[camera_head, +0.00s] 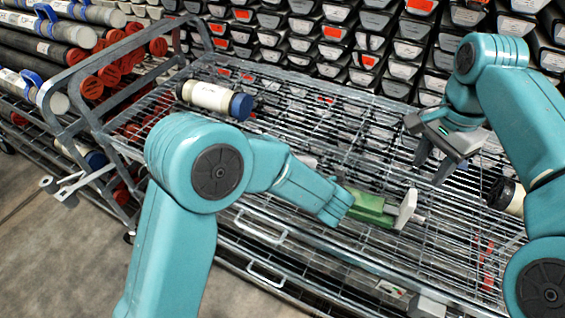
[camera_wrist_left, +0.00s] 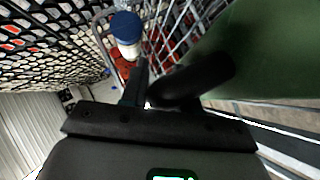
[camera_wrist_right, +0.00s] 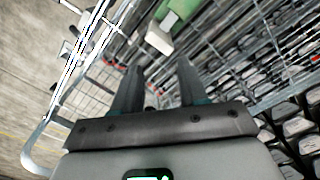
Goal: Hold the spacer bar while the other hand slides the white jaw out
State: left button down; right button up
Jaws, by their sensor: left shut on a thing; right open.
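The green tool body (camera_head: 368,208) lies on the wire rack, with the white jaw (camera_head: 405,209) at its right end. My left gripper (camera_wrist_left: 150,85) is shut by the green body, at its left end in the head view, where my arm hides the fingers. In the left wrist view a dark rounded bar (camera_wrist_left: 198,82), seemingly the spacer bar, lies at the fingers, and the green body (camera_wrist_left: 275,45) looms blurred. My right gripper (camera_head: 436,165) is open and empty, above and right of the white jaw. The right wrist view shows the jaw (camera_wrist_right: 158,40) beyond its fingertips (camera_wrist_right: 155,70).
A cream cylinder with a blue cap (camera_head: 215,99) lies on the rack's far left. A dark-ended cylinder (camera_head: 505,195) lies at the right, near my right arm. A grey metal rail (camera_head: 75,95) rises at the left. Stacked core liners fill the back.

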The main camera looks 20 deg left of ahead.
grip_shut()
jog(key=m, duration=0.1)
jog(key=w+f+m, duration=0.1)
jog(key=m, duration=0.1)
jog(key=f+m+t, duration=0.1)
jog(key=m, duration=0.1)
jog(key=shift+w+a, duration=0.4)
jog(key=a+f+m+t, duration=0.1)
jog(key=f+m, duration=0.1)
jog(key=m, duration=0.2)
jog(key=t, duration=0.1)
send_over(387, 214)
jog(key=shift+m, duration=0.3)
jog(key=shift+f, duration=3.6)
jog(key=shift+d, duration=3.25)
